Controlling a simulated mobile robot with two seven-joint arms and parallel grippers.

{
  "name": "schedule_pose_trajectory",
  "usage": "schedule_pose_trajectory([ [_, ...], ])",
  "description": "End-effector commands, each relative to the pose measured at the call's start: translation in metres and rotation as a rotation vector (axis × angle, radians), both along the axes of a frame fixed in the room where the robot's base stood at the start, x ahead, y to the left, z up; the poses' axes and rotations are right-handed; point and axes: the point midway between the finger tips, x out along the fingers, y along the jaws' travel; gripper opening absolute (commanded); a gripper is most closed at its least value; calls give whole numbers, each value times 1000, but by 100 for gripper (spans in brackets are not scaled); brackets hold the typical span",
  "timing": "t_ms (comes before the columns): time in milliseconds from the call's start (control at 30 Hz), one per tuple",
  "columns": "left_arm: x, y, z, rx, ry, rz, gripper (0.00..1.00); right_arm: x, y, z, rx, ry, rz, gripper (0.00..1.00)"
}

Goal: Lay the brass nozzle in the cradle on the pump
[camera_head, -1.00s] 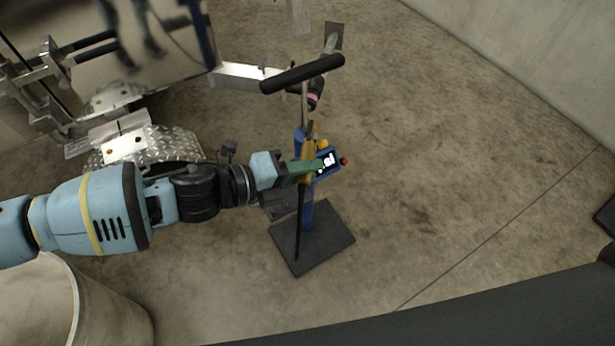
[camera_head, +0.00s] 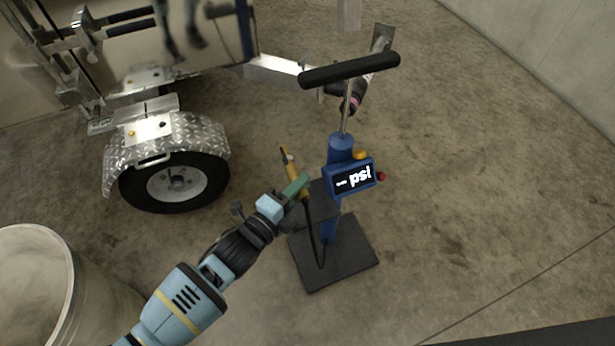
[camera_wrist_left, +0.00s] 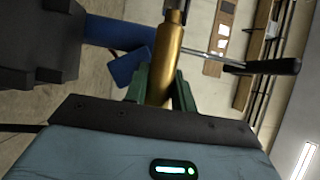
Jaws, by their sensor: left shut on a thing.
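My left gripper (camera_head: 297,187) is shut on the brass nozzle (camera_head: 288,160), just left of the pump's blue column (camera_head: 340,150). The nozzle tilts, its thin tip pointing up and left, apart from the pump. In the left wrist view the nozzle (camera_wrist_left: 168,60) stands between the green fingers, with blue pump parts (camera_wrist_left: 104,32) beyond. I cannot clearly make out the cradle. My right gripper is not in view.
A black hose (camera_head: 314,240) hangs from the nozzle towards the pump's dark base plate (camera_head: 340,262). A trailer wheel (camera_head: 174,184) under a checker-plate fender is at left. A pale barrel (camera_head: 45,265) stands at lower left. Floor right of the pump is clear.

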Motion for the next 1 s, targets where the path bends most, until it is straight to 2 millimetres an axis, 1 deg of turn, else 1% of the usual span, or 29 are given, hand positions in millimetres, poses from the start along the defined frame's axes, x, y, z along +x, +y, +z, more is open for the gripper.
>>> schedule_pose_trajectory([
  [33, 0, 2, -9, -11, 0, 14, 3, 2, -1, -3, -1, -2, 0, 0],
  [100, 0, 3, -14, -17, -4, 24, 3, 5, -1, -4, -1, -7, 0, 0],
  [333, 1, 5, -15, -20, -10, 30, 3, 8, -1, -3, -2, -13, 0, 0],
  [633, 1, 4, -24, -21, -7, 29, 3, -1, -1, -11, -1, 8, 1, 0],
  [1000, 1, 4, -48, -21, -7, 28, 3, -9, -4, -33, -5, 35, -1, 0],
])
